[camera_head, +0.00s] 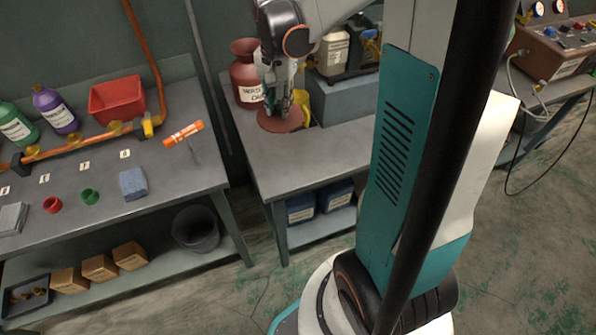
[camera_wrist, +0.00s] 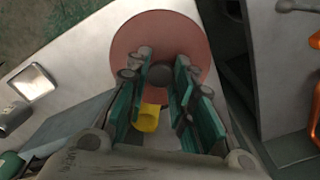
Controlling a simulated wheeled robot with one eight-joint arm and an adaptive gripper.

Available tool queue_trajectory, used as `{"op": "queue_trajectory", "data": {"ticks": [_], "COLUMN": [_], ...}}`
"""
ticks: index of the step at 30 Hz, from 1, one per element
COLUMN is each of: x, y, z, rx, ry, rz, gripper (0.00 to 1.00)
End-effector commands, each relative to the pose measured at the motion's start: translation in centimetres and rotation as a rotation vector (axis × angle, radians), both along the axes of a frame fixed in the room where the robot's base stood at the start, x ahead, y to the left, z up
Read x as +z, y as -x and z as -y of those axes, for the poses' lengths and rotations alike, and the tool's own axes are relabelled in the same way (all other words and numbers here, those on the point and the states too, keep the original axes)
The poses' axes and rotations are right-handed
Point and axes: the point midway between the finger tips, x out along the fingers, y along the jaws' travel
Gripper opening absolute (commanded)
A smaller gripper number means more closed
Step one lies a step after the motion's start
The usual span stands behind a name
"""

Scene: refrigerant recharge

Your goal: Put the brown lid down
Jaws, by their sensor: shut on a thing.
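The brown lid (camera_head: 279,120) is a round, flat disc over the grey bench (camera_head: 310,160), in front of the brown waste jar (camera_head: 245,75). In the wrist view the lid (camera_wrist: 135,50) faces the camera, with a dark round knob (camera_wrist: 160,76) at its centre. My gripper (camera_head: 283,104) is shut on the lid, its fingers on either side of the knob in the wrist view (camera_wrist: 162,76). The lid looks about level and close to the bench top; I cannot tell whether it touches. The jar's mouth is uncovered.
A yellow object (camera_head: 303,108) is just right of the lid, beside a grey-blue box (camera_head: 345,98). A white labelled jug (camera_head: 333,52) stands behind. The bench front is clear. The left bench holds an orange-handled tool (camera_head: 183,134) and a red bin (camera_head: 117,100).

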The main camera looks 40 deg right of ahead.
Motion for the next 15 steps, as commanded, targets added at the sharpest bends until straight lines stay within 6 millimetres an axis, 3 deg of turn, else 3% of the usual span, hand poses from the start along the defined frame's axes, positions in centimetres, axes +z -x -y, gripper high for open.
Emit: {"op": "queue_trajectory", "data": {"ticks": [5, 15], "x": [-2.2, -10.5], "y": [0.3, 0.3], "z": [-0.6, -0.5], "rx": [0.009, 0.008], "ry": [0.0, 0.0], "rz": [0.0, 0.0], "gripper": [0.0, 0.0]}}
